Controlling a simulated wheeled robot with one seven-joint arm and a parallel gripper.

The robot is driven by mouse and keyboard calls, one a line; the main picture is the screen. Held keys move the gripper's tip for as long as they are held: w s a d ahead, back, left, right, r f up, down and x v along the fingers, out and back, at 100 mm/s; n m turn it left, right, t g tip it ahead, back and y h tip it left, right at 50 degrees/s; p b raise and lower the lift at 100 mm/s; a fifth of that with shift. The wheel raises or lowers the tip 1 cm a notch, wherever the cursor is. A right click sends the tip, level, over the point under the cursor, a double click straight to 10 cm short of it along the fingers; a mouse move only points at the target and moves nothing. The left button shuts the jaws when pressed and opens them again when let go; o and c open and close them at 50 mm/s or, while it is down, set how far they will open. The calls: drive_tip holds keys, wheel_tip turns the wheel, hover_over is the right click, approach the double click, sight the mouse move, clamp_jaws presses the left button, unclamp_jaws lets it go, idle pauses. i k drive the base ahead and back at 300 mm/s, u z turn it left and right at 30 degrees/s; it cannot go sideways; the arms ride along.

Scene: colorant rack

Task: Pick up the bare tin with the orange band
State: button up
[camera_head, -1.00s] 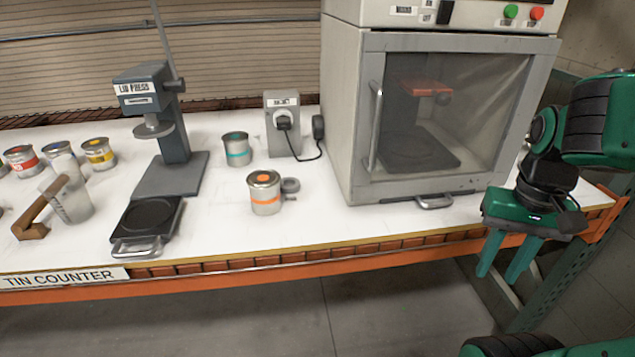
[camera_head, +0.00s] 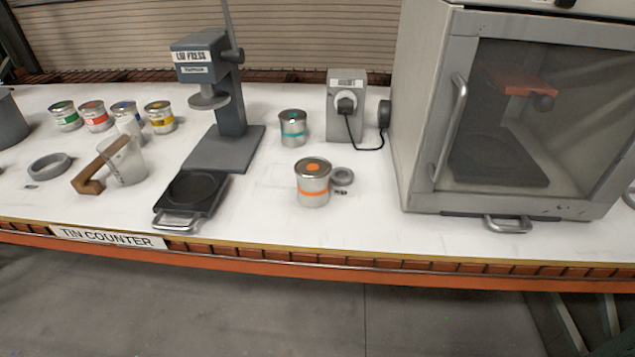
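A similar tin with a teal band (camera_head: 293,128) stands behind. The lid press (camera_head: 230,110) and its black tray (camera_head: 190,195) are left. A glass-doored cabinet (camera_head: 420,110) is right. A jug (camera_head: 124,161) and several coloured tins stand far left. The counter front (camera_head: 290,235) is clear.

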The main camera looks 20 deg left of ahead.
sight(311, 193)
drive_tip(key=u, duration=0.05)
drive_tip(key=k, duration=1.7)
drive_tip(key=u, duration=1.1)
drive_tip(key=i, duration=1.5)
drive_tip(key=z, duration=0.05)
